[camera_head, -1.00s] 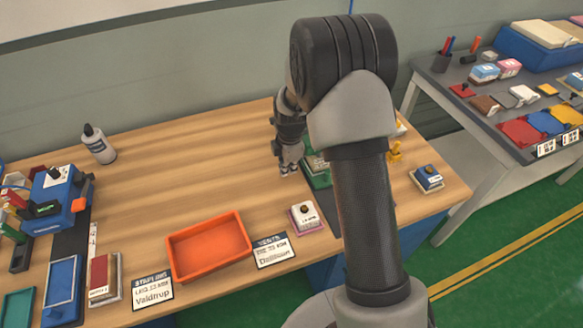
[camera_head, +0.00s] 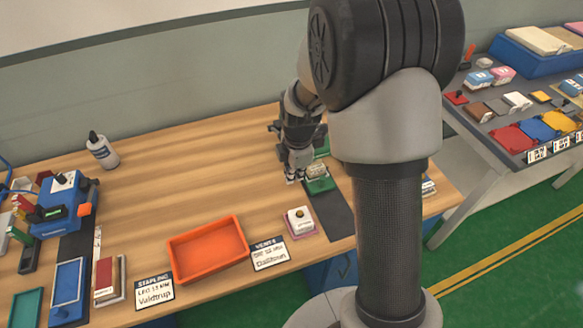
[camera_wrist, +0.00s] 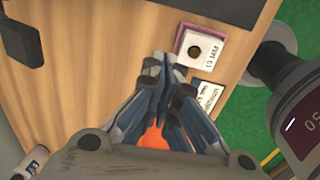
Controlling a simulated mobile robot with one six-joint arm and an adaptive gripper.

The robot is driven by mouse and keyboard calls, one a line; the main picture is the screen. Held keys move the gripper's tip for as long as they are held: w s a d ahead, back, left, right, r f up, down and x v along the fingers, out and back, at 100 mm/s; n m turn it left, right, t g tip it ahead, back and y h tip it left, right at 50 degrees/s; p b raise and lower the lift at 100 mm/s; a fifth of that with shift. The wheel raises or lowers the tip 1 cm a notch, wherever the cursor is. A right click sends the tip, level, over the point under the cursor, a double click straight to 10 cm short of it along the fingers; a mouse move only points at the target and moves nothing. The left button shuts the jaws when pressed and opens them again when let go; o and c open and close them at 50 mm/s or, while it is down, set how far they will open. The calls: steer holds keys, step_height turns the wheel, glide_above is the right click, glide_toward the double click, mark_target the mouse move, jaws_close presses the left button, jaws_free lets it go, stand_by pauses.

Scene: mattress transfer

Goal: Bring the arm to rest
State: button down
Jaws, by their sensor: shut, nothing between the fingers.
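My gripper (camera_head: 295,178) is shut and empty, pointing down over the wooden table in the head view. It is just left of a green item (camera_head: 318,186) on the dark strip; I cannot tell its exact height. In the wrist view my gripper (camera_wrist: 163,62) shows its fingers together with nothing between them. My arm's large links cover the right middle of the head view and hide part of the table.
An orange tray (camera_head: 208,252) and a white block with a dark knob (camera_head: 300,220) sit on the table (camera_head: 190,185) near its front. A bottle (camera_head: 102,150) stands at the back left. A grey table (camera_head: 490,125) with several coloured items is at right. The table's middle left is clear.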

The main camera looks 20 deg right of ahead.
steer(key=s+a+r+m+t, duration=0.1)
steer(key=s+a+r+m, duration=0.1)
steer(key=s+r+m, duration=0.45)
steer(key=s+a+r+m+t, duration=0.1)
steer(key=s+a+r+m, duration=0.2)
steer(key=r, duration=0.7)
steer(key=s+r+m+t, duration=0.1)
steer(key=s+r+m, duration=0.3)
steer(key=s+m, duration=0.4)
steer(key=s, duration=0.6)
steer(key=shift+s+a+r, duration=0.15)
steer(key=shift+s+a, duration=0.2)
steer(key=shift+a, duration=0.05)
steer(key=shift+m, duration=0.25)
